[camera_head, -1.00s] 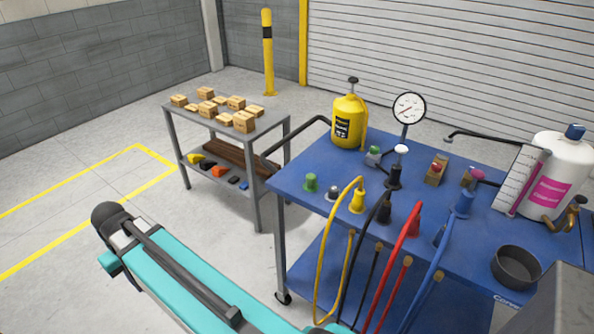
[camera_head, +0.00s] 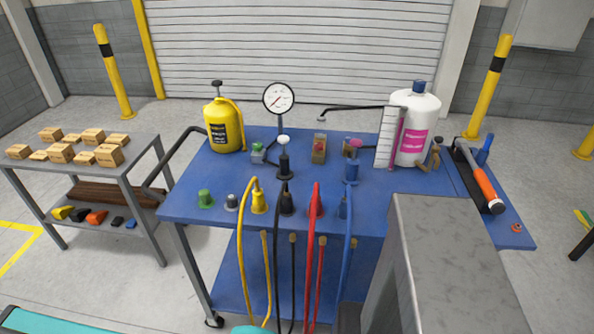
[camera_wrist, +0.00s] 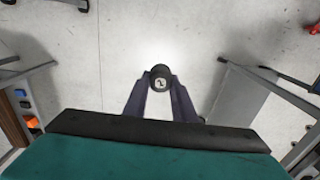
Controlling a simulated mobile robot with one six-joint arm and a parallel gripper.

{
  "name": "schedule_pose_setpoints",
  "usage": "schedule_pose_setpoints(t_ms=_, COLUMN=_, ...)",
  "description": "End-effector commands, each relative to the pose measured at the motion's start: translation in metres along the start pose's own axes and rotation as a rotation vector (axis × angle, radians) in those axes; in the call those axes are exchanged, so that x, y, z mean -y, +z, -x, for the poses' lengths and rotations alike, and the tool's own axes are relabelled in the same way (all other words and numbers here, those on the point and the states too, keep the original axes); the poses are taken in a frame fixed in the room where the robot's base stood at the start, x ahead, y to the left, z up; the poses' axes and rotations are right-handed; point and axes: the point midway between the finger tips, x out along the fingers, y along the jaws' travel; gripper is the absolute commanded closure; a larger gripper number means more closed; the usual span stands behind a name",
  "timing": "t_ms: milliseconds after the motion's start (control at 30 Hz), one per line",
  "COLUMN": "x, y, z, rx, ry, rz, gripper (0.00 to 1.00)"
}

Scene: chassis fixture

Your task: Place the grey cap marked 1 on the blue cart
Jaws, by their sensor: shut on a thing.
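In the wrist view my gripper (camera_wrist: 160,88) is shut on a small dark grey cap (camera_wrist: 160,74). The cap has a pale round face with a dark mark, which I cannot read surely. Bare floor shows beyond the cap. The blue cart (camera_head: 222,172) stands in the middle of the head view. My gripper and the held cap are out of the head view.
A side table with boxes (camera_head: 108,154) is left. A grey block (camera_head: 440,255) hides the cart's near right.

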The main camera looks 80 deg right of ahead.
Motion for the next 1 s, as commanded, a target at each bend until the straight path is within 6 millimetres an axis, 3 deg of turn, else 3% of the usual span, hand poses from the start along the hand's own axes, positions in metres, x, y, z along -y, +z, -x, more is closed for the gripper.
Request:
schedule_pose_setpoints(t_ms=167, x=-0.008, y=0.0, z=0.002, rx=0.0, ry=0.0, rz=-0.016, gripper=1.0)
schedule_pose_setpoints(t_ms=367, x=-0.035, y=0.002, z=0.009, rx=-0.001, ry=0.001, rz=-0.08, gripper=1.0)
schedule_pose_setpoints(t_ms=667, x=-0.109, y=0.014, z=0.029, rx=-0.004, ry=0.002, rz=-0.258, gripper=1.0)
schedule_pose_setpoints(t_ms=1000, x=-0.196, y=0.042, z=0.052, rx=-0.008, ry=0.003, rz=-0.477, gripper=1.0)
